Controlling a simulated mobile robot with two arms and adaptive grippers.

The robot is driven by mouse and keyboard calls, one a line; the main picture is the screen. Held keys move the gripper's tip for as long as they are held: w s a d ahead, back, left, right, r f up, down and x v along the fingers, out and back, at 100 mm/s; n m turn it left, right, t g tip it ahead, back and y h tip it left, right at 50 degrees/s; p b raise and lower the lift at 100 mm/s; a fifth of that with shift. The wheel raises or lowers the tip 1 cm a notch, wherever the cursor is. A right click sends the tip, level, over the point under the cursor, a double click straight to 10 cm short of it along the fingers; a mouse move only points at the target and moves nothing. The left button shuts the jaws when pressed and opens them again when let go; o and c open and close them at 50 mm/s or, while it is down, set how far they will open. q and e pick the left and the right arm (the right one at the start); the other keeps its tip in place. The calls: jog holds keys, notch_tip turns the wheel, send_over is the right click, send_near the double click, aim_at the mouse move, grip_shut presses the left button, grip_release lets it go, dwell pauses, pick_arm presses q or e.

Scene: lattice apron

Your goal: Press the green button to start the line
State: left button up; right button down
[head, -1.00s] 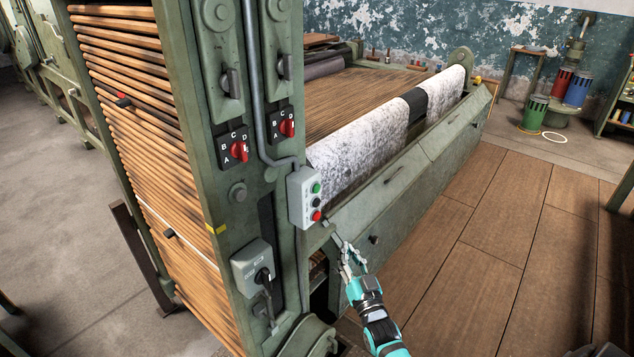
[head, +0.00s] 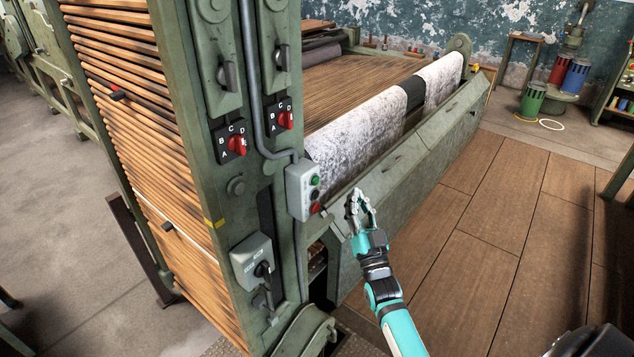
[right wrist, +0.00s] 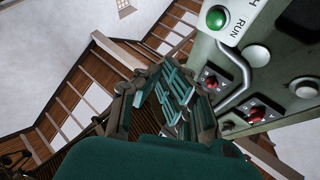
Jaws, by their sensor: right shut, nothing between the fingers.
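A grey control box (head: 298,192) is fixed to the green machine post. Its green button (head: 316,181) is at the top, above a black button (head: 315,194) and a red button (head: 315,208). My right gripper (head: 357,194) is shut and empty, to the right of the box and apart from it in the head view. In the right wrist view, the green button (right wrist: 217,17) shows at the top with the word RUN beside it, and the shut fingers (right wrist: 170,82) are below and left of it. My left gripper is not in view.
Two red rotary switches (head: 236,145) (head: 286,120) and a grey switch box (head: 251,262) are on the machine's posts. A conduit (head: 258,110) runs down to the control box. A speckled roll of cloth (head: 355,130) lies behind the machine's side panel (head: 420,150). Plank floor (head: 470,260) is open at right.

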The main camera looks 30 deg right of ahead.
aim_at(315, 180)
jog(key=w+a+b, duration=0.3)
jog(key=w, duration=0.4)
jog(key=shift+w, duration=0.2)
dwell(1.3)
jog(key=shift+w+a+b, duration=0.2)
jog(key=shift+w+b, duration=0.15)
jog(key=shift+w, duration=0.05)
